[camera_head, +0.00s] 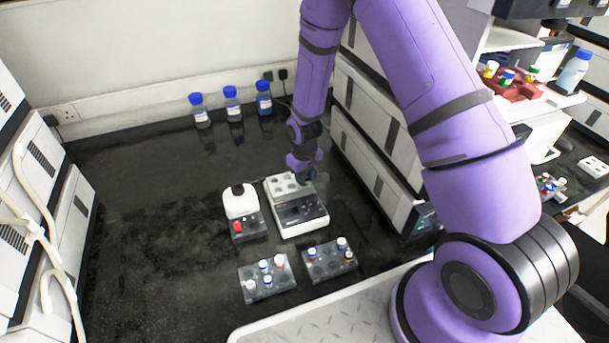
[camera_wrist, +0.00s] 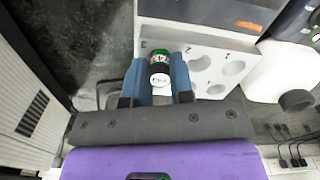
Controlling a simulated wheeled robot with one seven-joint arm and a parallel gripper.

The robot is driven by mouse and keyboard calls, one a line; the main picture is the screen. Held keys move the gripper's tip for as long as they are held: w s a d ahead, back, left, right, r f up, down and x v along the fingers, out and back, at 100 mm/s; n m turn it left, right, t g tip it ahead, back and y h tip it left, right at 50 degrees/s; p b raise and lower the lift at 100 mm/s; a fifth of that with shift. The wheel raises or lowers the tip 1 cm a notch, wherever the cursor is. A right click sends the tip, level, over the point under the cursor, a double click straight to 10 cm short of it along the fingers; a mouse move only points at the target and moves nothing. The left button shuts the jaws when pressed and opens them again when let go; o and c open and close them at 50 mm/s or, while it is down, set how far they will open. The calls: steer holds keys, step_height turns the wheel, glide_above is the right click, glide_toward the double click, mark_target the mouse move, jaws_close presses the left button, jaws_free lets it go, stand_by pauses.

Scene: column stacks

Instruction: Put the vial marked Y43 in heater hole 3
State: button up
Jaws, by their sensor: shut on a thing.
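The heater (camera_head: 300,225) is a white and dark box on the bench, with a pale block of round holes at its back. In the wrist view, the heater block (camera_wrist: 205,40) shows several open holes with small marks beside them. My gripper (camera_head: 307,178) is low at the back right of this block. In the wrist view, my gripper (camera_wrist: 160,85) has its blue fingers shut on a vial (camera_wrist: 160,67) with green and a pale, marked top. The mark is too small to read surely. The vial is at the block's edge-side hole position; its lower end is hidden.
Two racks with capped vials, a left rack (camera_head: 268,290) and a right rack (camera_head: 328,265), stand in front of the heater. A white device (camera_head: 240,203) with a red part stands left. Cabinets (camera_head: 375,150) rise close on the right. The bench left is clear.

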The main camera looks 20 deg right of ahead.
steer(key=o, duration=1.2)
steer(key=shift+r, duration=3)
